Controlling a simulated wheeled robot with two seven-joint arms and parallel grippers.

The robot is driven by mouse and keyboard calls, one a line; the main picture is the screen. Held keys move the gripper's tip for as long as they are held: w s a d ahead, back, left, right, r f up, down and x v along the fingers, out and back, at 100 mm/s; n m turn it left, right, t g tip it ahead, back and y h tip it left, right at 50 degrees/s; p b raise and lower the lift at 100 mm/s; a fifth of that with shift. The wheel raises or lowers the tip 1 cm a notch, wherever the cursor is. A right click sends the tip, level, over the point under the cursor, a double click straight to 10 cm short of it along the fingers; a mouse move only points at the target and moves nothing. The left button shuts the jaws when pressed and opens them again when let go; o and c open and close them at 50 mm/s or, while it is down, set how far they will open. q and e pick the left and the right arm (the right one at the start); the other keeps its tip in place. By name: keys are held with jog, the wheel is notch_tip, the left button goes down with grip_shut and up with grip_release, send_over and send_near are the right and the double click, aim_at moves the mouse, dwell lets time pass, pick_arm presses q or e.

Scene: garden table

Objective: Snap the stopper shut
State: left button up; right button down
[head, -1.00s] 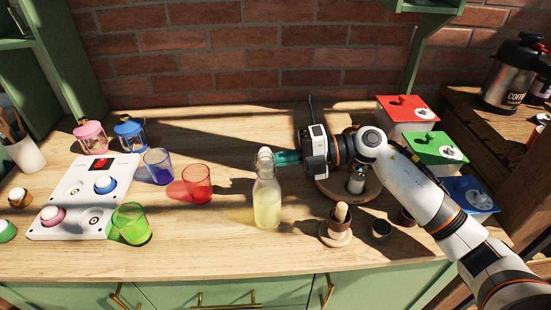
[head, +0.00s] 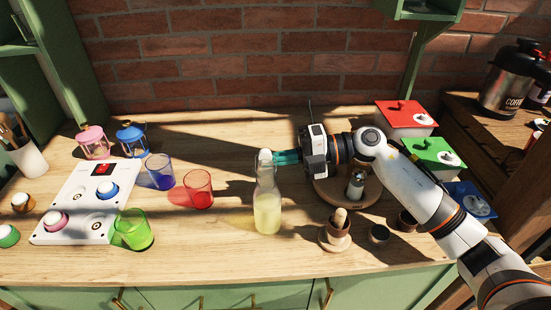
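A clear glass bottle (head: 267,208) with pale yellow liquid stands upright near the middle of the wooden counter. A white stopper (head: 265,155) is at its mouth; I cannot tell whether it is fully seated. My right gripper (head: 277,157) comes in from the right, its teal fingers level with the bottle's neck and reaching to or just behind it. The neck and stopper partly cover the fingertips, so their opening and any contact are unclear. My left gripper is not in view.
Red (head: 198,189), blue (head: 159,172) and green (head: 133,230) glasses stand left of the bottle, beside a white panel (head: 72,215). A mortar with pestle (head: 336,231) and a round wooden tray (head: 367,197) with a shaker lie right. Colored boxes (head: 405,120) stand behind my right arm.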

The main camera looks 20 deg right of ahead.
aim_at(265, 149)
jog(key=shift+w+r, duration=0.15)
jog(key=shift+r, duration=0.25)
jog(key=shift+r+p, duration=0.15)
jog(key=shift+p, duration=0.25)
jog(key=shift+r+p, duration=0.4)
jog(key=shift+r, duration=0.05)
jog(key=shift+r+p, duration=0.6)
jog(key=shift+p, duration=0.05)
